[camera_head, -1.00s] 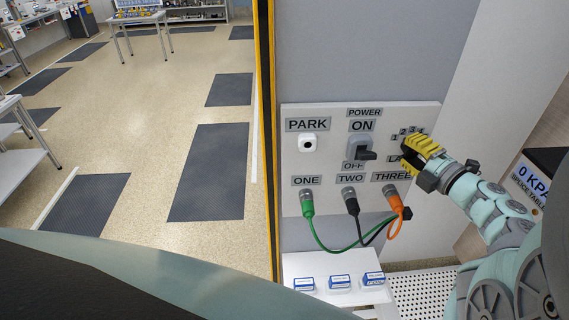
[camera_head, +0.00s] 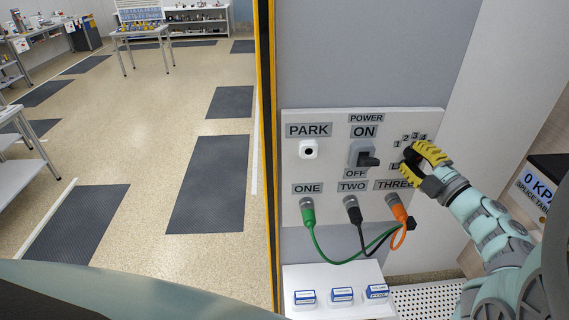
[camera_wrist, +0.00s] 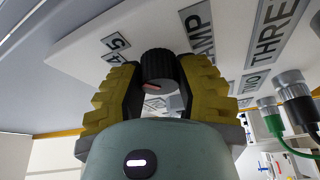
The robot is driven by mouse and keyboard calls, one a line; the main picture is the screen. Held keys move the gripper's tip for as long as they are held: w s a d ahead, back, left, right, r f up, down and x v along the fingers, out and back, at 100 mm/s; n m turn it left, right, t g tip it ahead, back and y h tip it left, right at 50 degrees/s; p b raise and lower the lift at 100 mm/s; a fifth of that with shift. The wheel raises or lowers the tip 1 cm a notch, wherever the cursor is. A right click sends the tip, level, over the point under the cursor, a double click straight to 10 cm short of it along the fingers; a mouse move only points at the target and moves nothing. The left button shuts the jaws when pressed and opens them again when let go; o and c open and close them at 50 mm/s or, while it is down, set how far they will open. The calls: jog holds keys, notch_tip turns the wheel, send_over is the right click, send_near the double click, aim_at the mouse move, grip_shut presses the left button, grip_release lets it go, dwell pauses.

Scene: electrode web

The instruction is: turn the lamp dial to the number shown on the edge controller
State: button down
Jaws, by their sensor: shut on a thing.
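The lamp dial (camera_wrist: 158,68) is a black ribbed knob with a red mark on its face, seen in the wrist view below the panel's number labels. My gripper (camera_wrist: 158,85) is shut on it, with one yellow-padded finger on each side. In the head view my gripper (camera_head: 415,158) covers most of the dial at the panel's upper right. The numbers 1 to 4 show above it, and 4 and 5 show in the wrist view. Which number the dial points to cannot be told. I cannot identify the edge controller or its number.
The white panel (camera_head: 330,178) also carries a PARK socket (camera_head: 308,149), a POWER switch (camera_head: 365,155) and green, black and orange cable plugs below. A white shelf (camera_head: 330,275) with small blue-and-white boxes sits under it. Open floor lies to the left.

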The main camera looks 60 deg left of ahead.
jog(key=shift+f, duration=0.1)
jog(key=c, duration=0.6)
grip_release()
jog(key=s+d+f, duration=0.1)
jog(key=d, duration=1.1)
jog(key=shift+s, duration=0.35)
